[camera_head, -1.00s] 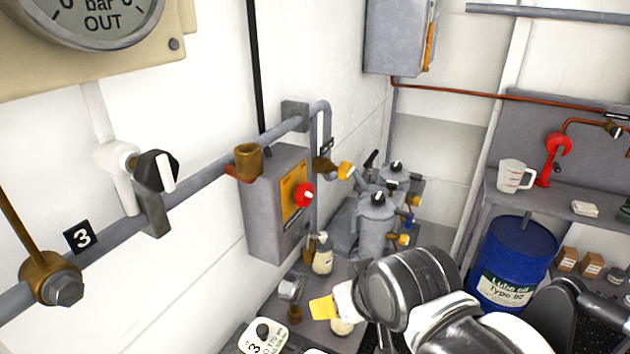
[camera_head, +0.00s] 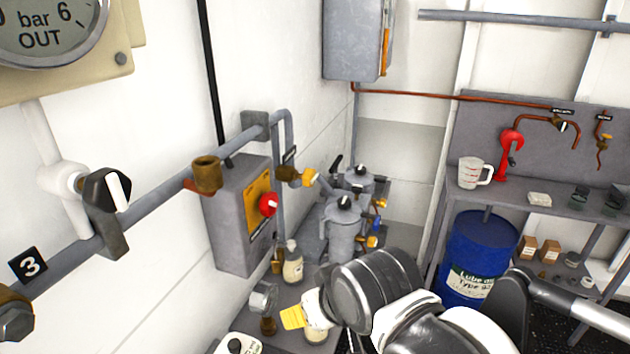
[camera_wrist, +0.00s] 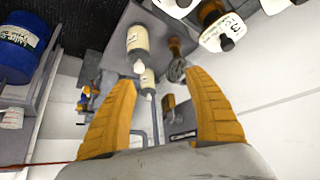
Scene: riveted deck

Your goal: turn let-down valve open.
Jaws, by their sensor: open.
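No label reading "let-down" is legible, so I cannot tell which valve it is. A black knob with a white bar (camera_head: 107,190) sits on the grey wall pipe at the left, above a "3" tag. A red knob (camera_head: 268,204) is on the front of a grey wall box. A yellow-handled valve (camera_head: 309,177) is on the pipe beyond that box. My gripper (camera_head: 292,318) is low in the head view, over the bench and apart from these valves. In the wrist view my gripper (camera_wrist: 160,78) has its two yellow fingers spread, with nothing held between them.
A pressure gauge (camera_head: 50,25) hangs at upper left. Grey canisters (camera_head: 344,228) stand beyond the wall box. Bottles, including a cream one (camera_head: 292,263), crowd the bench near my gripper. A blue oil drum (camera_head: 480,250) stands at right below a shelf with a jug (camera_head: 474,173).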

